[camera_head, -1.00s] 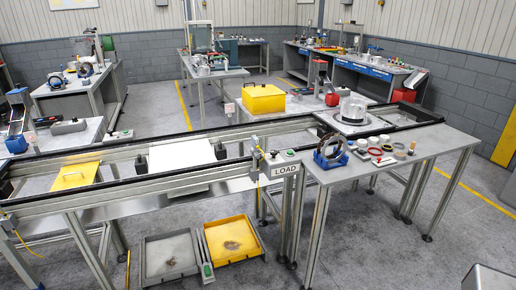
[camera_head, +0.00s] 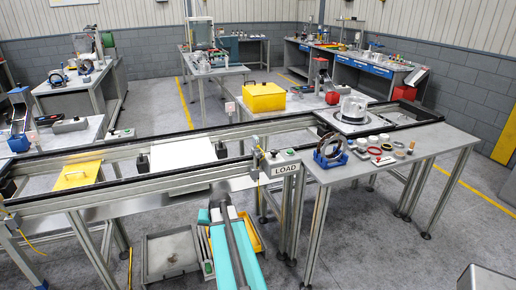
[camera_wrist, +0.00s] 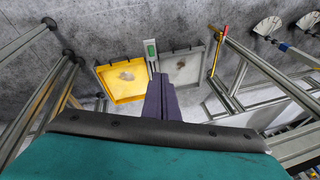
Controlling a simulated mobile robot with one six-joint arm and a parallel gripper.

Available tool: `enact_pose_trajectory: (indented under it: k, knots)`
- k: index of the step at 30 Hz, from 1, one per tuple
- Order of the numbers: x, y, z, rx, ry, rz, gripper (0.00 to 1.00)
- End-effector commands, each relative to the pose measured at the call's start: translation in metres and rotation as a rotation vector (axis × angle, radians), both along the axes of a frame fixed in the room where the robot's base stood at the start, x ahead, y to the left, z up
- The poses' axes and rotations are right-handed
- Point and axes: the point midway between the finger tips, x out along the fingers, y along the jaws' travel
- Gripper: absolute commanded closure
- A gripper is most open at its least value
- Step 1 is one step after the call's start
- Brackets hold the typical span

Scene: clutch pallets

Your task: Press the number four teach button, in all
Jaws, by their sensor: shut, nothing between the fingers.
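No button with a readable number four shows in either view. A small box with a green top (camera_wrist: 151,48) lies on the floor between two trays in the wrist view; it also shows in the head view (camera_head: 208,267). The LOAD station's control box (camera_head: 284,157) on the line's front rail has a green button. My gripper (camera_wrist: 157,78) is shut and empty, its dark fingers pointing toward the floor box in the wrist view. I cannot tell whether they touch it. My teal arm partly covers the yellow tray in the head view.
A yellow tray (camera_wrist: 122,94) and a grey tray (camera_wrist: 181,80) lie on the floor beneath the conveyor frame (camera_head: 120,191). Frame legs stand around my arm. The worktable (camera_head: 425,152) at the right carries rings and small parts.

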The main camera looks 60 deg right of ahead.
Motion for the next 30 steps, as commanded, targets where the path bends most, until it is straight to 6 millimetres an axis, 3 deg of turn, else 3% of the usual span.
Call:
enact_pose_trajectory:
  k: [1, 6, 18, 24, 30]
  knots:
    - [-0.001, -0.022, 0.018, -0.013, -0.026, -0.034, 1.0]
    - [-0.012, -0.082, 0.067, -0.054, -0.105, -0.136, 1.0]
    - [-0.066, -0.207, 0.189, -0.165, -0.272, -0.355, 1.0]
    - [-0.097, -0.249, 0.238, -0.212, -0.333, -0.434, 1.0]
    - [-0.111, -0.264, 0.258, -0.232, -0.358, -0.467, 1.0]
